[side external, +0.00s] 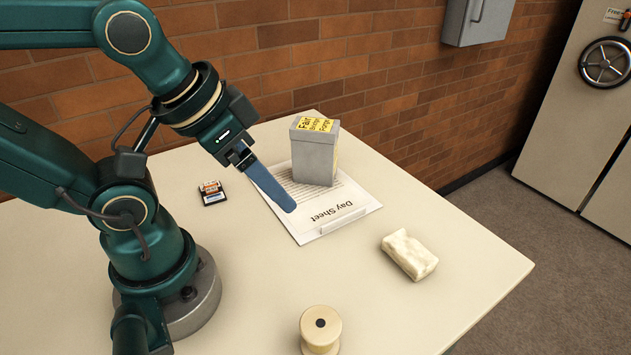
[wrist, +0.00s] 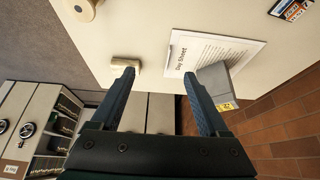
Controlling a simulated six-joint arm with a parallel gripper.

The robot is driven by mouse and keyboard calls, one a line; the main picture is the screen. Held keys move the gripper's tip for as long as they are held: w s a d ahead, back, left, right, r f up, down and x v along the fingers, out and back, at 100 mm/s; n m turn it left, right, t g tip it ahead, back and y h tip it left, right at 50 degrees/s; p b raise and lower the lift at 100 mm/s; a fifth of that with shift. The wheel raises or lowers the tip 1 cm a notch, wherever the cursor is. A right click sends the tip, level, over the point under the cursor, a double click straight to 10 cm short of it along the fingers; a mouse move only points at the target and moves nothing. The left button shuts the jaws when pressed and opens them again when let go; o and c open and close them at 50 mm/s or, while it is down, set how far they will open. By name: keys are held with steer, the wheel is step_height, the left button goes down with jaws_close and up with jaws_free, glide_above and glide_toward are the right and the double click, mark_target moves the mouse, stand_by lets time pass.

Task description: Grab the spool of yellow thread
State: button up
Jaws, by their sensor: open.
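A pale cream-yellow spool (side external: 320,332) with a dark centre hole stands upright at the near edge of the side external view, partly cut off by the frame. It also shows cut off at the top left of the wrist view (wrist: 84,9). My gripper (side external: 288,206) is above the table, near the Day Sheet, up and to the left of the spool and well apart from it. In the wrist view its two blue fingers (wrist: 158,72) are spread, with nothing held between them. In the side view the fingers overlap, so the gap is hidden.
A grey box (side external: 313,160) with yellow labels stands on the Day Sheet holder (side external: 345,208). A cream crumpled block (side external: 410,254) lies to the right. A small dark labelled item (side external: 212,192) lies near my base. The table (side external: 400,310) is clear between the block and spool.

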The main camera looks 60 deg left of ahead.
step_height(320, 180, up, 5)
steer(key=n+g+h, duration=1.1)
steer(key=g, duration=0.3)
glide_above(320, 333)
steer(key=w+a, duration=0.4)
steer(key=a, duration=0.1)
steer(key=f, duration=1.8)
steer(key=shift+s+d, duration=0.15)
steer(key=shift+s, duration=0.15)
steer(key=shift+t, duration=0.3)
steer(key=shift+x, duration=2.55)
